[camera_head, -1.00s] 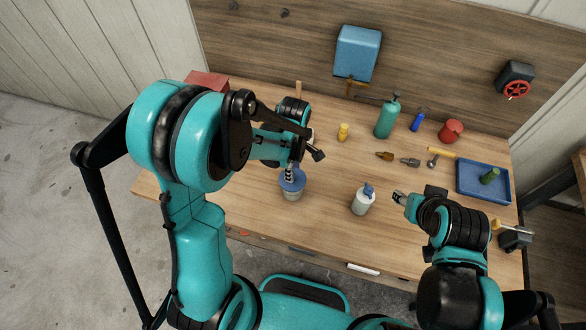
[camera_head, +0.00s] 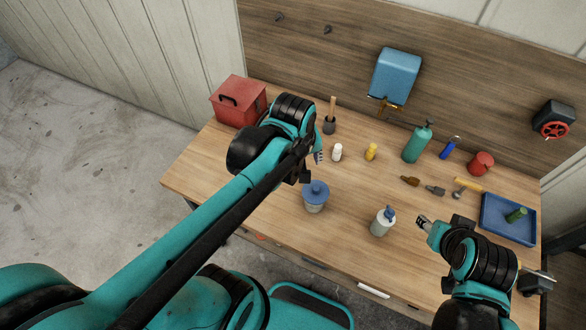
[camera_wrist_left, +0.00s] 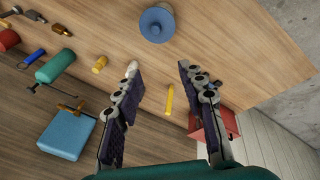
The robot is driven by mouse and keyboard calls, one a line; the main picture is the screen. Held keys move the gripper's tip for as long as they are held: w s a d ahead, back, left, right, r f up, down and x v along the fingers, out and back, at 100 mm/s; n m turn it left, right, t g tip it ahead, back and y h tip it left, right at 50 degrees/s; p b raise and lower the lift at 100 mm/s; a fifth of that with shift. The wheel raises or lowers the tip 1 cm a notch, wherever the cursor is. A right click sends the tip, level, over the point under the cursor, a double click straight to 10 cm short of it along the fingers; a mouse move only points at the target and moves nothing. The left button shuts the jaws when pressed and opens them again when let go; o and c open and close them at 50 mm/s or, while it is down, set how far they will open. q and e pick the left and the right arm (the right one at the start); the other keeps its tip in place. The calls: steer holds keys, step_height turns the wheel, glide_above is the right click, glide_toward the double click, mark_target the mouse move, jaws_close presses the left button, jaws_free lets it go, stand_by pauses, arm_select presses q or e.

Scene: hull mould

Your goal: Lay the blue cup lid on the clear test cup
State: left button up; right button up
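The blue cup lid (camera_head: 316,189) lies over the mouth of the clear test cup (camera_head: 315,207) near the front of the table. It looks about level; whether its rim sits fully flush I cannot tell. In the left wrist view the lid (camera_wrist_left: 153,25) shows from above as a round disc with a knob, hiding most of the cup. My left gripper (camera_head: 318,157) is behind the lid and apart from it. In the left wrist view its fingers (camera_wrist_left: 158,68) are spread with nothing between them. My right gripper (camera_head: 424,221) is near the white bottle; its opening is unclear.
A white bottle with a blue top (camera_head: 382,222) stands right of the cup. A white bottle (camera_head: 337,152), a yellow one (camera_head: 370,152) and a teal one (camera_head: 416,144) stand behind. A red box (camera_head: 237,103) is at back left, a blue tray (camera_head: 487,221) at right.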

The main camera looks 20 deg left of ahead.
arm_select(q)
steer(key=s+m+t, duration=0.1)
steer(key=m, duration=0.1)
steer(key=s+a+r+m+t, duration=0.1)
steer(key=s+m, duration=0.1)
steer(key=m, duration=0.1)
steer(key=s+a+m+t, duration=0.1)
steer(key=s+m, duration=0.1)
steer(key=m, duration=0.1)
steer(key=shift+s+r+t, duration=0.1)
steer(key=shift+r+t, duration=0.1)
steer(key=shift+t, duration=0.2)
step_height(320, 180, down, 16)
steer(key=b, duration=1.6)
